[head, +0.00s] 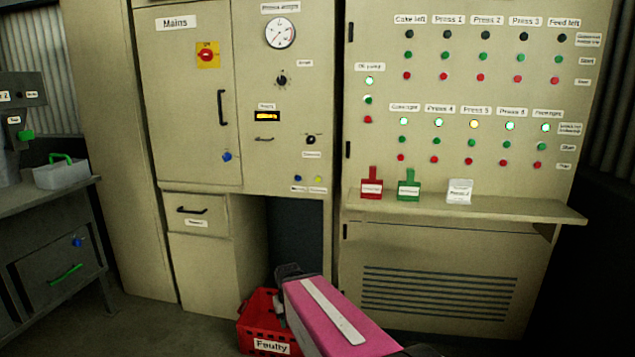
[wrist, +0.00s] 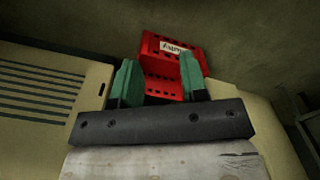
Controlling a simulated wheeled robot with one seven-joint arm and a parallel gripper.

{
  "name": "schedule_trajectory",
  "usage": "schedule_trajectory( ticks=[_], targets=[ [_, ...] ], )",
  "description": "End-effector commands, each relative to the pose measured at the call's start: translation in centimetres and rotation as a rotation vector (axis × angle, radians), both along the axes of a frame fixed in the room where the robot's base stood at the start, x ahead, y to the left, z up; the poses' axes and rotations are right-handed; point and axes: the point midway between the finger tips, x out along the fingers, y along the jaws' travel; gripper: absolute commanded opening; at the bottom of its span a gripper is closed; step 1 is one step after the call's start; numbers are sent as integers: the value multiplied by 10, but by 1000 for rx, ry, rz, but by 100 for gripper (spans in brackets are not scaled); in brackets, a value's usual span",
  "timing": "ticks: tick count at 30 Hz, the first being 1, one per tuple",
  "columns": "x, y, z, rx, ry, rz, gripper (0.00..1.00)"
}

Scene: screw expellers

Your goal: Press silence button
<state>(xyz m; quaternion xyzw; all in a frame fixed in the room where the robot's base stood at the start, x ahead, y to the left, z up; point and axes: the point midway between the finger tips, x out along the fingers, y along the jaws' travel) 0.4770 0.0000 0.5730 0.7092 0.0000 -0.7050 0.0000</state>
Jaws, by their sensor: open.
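A small blue button (head: 297,178) and a yellow-green button (head: 318,179) sit side by side low on the middle cabinet panel. The labels under them are too small to read, so I cannot tell whether either one says silence. My gripper's two green fingers (wrist: 160,86) are apart with nothing between them in the wrist view. They point down toward the red crate on the floor. In the head view my arm reaches forward below the panel, and the fingers are not clearly visible there.
The red Faulty crate (head: 270,346) stands on the floor, also seen in the wrist view (wrist: 160,88). A shelf (head: 500,208) juts out at right, bearing red, green and white holders. Mains switch (head: 206,55) and gauge (head: 281,32) are higher. A grey bench (head: 40,180) stands left.

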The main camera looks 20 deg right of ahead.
Motion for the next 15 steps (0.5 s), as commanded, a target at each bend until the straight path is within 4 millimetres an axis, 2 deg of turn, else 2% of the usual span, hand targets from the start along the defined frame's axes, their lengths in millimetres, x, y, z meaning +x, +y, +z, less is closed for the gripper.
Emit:
schedule_trajectory(
  ticks=[1,3,15],
  targets=[
    [0,0,0,0,0,0,23],
    [0,0,0,0,0,0,0],
    [0,0,0,0,0,0,0]
  ],
)
